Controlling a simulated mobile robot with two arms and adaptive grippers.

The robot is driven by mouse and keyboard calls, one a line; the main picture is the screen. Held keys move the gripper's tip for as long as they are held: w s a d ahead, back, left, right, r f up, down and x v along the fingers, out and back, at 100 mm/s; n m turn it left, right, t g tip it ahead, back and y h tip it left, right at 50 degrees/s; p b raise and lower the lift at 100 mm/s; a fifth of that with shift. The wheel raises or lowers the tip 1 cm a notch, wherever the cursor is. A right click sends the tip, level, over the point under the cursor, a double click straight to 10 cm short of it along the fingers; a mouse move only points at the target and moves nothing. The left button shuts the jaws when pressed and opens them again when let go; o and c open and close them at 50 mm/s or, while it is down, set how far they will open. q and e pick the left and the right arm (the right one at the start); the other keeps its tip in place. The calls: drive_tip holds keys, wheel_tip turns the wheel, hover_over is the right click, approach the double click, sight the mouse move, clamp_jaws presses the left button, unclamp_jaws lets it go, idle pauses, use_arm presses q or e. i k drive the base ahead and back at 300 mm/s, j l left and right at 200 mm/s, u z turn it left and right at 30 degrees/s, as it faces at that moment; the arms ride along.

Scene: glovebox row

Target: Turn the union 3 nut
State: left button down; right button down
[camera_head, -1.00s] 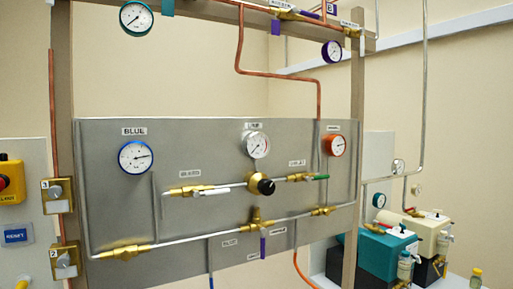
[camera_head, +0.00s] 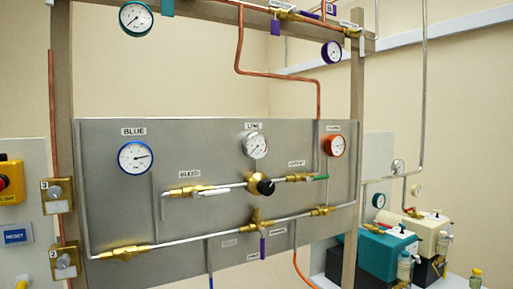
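No fitting in view carries a readable "union 3" label. At the left edge of the panel, a brass plate tagged 3 (camera_head: 48,208) carries a grey round knob (camera_head: 54,192). A similar plate tagged 2 (camera_head: 65,272) sits below it. Brass hex fittings show on the lower pipe: one at the lower left (camera_head: 125,252) and one at the right (camera_head: 321,211). Another brass fitting (camera_head: 350,32) is on the top rail. I cannot tell which is the union 3 nut. Neither of my grippers is in view.
The grey panel (camera_head: 110,180) carries a blue gauge (camera_head: 135,157), a white gauge (camera_head: 255,145), an orange gauge (camera_head: 334,145) and a black knob (camera_head: 266,187). A yellow stop-button box (camera_head: 12,182) is at far left. Teal (camera_head: 385,255) and cream (camera_head: 424,234) pumps stand at right.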

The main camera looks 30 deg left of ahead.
sight(55, 191)
drive_tip(key=u, duration=2.05)
drive_tip(key=k+j+z, duration=0.15)
drive_tip(key=j, duration=0.15)
